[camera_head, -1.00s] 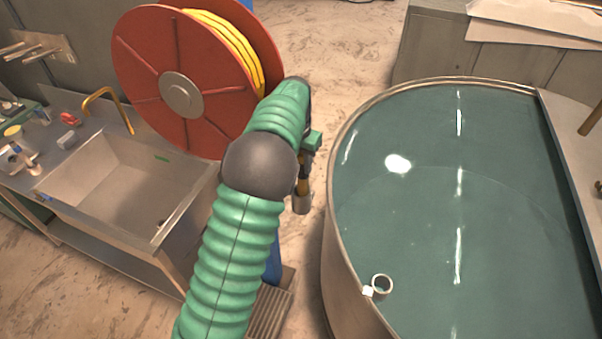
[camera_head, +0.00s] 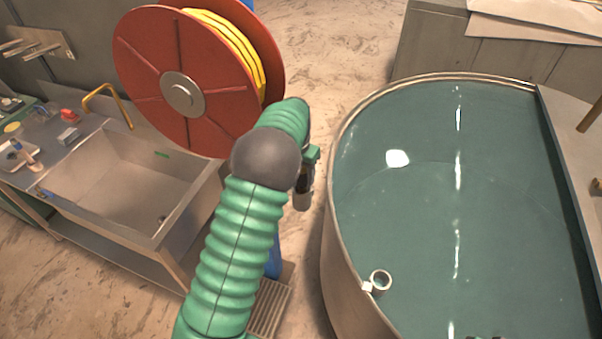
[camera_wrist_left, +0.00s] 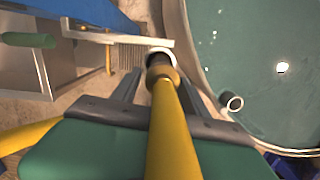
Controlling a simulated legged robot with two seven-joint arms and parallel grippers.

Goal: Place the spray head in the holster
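The spray head (camera_wrist_left: 162,72) is a yellow tube with a dark and brass-coloured end, seen in the left wrist view. My left gripper (camera_wrist_left: 160,92) has its dark fingers on either side of it and appears shut on it. In the head view my green left arm hides most of the gripper (camera_head: 306,180); the spray head's grey end (camera_head: 302,200) hangs below it, left of the tank. The likely holster is a pale ring (camera_head: 380,281) on the tank's near left rim. It also shows in the left wrist view (camera_wrist_left: 231,102), right of the spray head and apart from it. The ring looks empty.
A round tank of water (camera_head: 345,130) fills the right side. A red reel with yellow hose (camera_head: 150,60) and a sink (camera_head: 120,190) stand at the left. Bare floor (camera_head: 320,50) shows between reel and tank. Small dark shapes at the bottom edge are unclear.

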